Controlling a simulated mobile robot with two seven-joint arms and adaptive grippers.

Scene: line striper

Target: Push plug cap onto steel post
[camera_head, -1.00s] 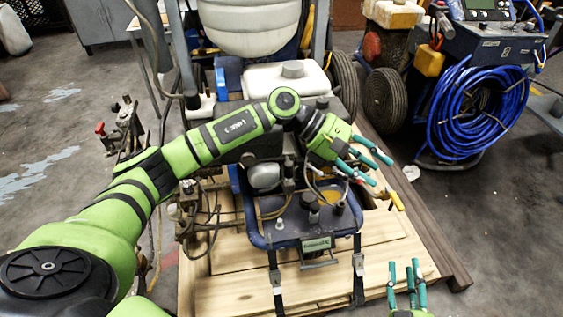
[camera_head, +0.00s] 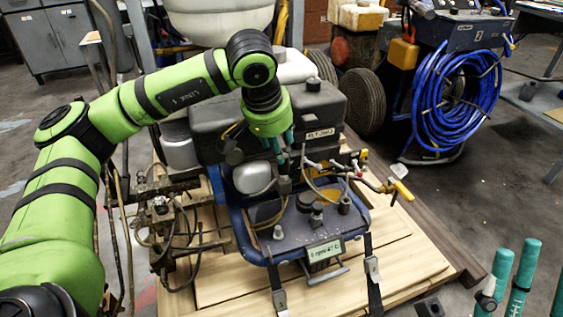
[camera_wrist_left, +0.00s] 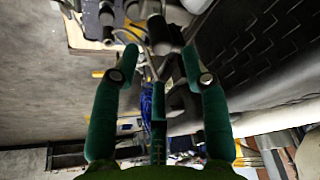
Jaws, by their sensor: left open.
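My left gripper (camera_head: 282,152) points down over the machine's engine, its teal fingers partly overlapping in the head view. In the left wrist view its fingers (camera_wrist_left: 160,55) are spread apart. A dark grey cylinder (camera_wrist_left: 158,36) shows beyond and between the fingertips there; contact is not visible. In the head view a small grey cylinder (camera_head: 284,185) stands just below the fingertips. I cannot tell for certain whether this is the plug cap or the steel post. My right gripper (camera_head: 532,270) is at the bottom right corner, fingers apart and empty, partly cut off.
The blue-framed deck (camera_head: 310,233) carries several dark knobs and fittings. Hoses and a yellow-handled valve (camera_head: 401,190) lie to the right, a black engine housing (camera_head: 318,110) behind. A blue hose coil (camera_head: 455,95) hangs at the back right.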

